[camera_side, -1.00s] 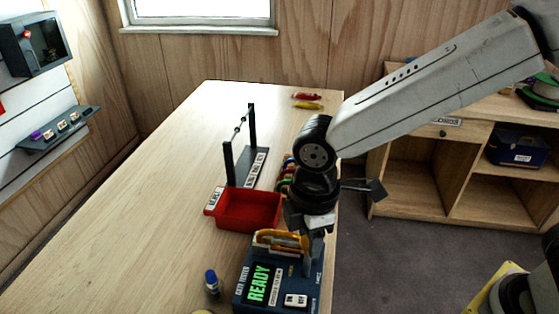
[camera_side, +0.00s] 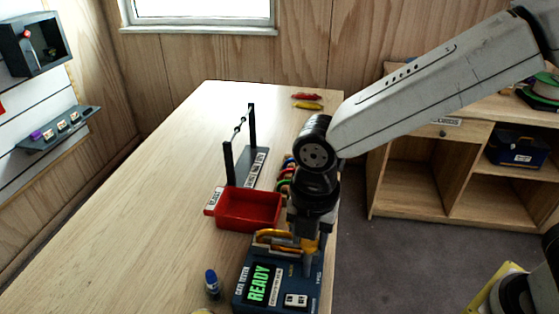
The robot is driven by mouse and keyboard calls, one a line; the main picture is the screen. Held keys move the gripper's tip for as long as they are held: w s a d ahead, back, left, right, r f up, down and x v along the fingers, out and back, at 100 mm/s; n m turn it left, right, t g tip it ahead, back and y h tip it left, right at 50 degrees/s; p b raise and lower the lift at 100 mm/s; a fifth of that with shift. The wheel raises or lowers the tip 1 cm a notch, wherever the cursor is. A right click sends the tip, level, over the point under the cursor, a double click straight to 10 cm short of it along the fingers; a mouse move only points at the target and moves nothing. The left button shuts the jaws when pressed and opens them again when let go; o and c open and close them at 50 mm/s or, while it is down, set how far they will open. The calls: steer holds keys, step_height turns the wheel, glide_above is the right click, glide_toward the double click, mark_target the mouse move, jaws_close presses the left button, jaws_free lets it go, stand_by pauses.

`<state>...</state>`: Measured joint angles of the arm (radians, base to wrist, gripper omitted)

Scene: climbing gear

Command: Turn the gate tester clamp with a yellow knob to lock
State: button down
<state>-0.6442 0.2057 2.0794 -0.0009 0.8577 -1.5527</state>
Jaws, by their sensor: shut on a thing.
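The gate tester (camera_side: 285,296) is a dark blue box near the front of the table. Its green screen (camera_side: 259,284) reads READY. An orange carabiner (camera_side: 270,236) lies at its back edge. My gripper (camera_side: 309,246) points down over the tester's right back part. It is shut on the yellow knob (camera_side: 310,243) of the clamp, of which only a little shows between the fingers. The clamp's body is mostly hidden behind the gripper, so its lock position cannot be seen.
A red tray (camera_side: 248,212) stands behind the tester, with a black rack (camera_side: 240,150) beyond it. Several coloured carabiners (camera_side: 285,178) lie right of the rack. A blue-capped bottle (camera_side: 212,284) stands left of the tester. The table's left side is clear.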

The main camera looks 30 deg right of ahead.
steer(key=shift+r+n, duration=0.15)
steer(key=shift+n, duration=0.75)
steer(key=shift+c, duration=1.3)
jaws_free()
steer(key=shift+r, duration=3.85)
steer(key=shift+d, duration=0.1)
steer(key=d+f+m+t, duration=0.1)
steer(key=d+f+m, duration=0.5)
steer(key=d+m, duration=0.5)
steer(key=s+d+f+m+t, duration=0.1)
steer(key=d+f+m, duration=0.6)
steer(key=d+m, duration=0.4)
steer(key=m, duration=0.5)
steer(key=shift+s+t, duration=0.25)
steer(key=shift+t, duration=0.05)
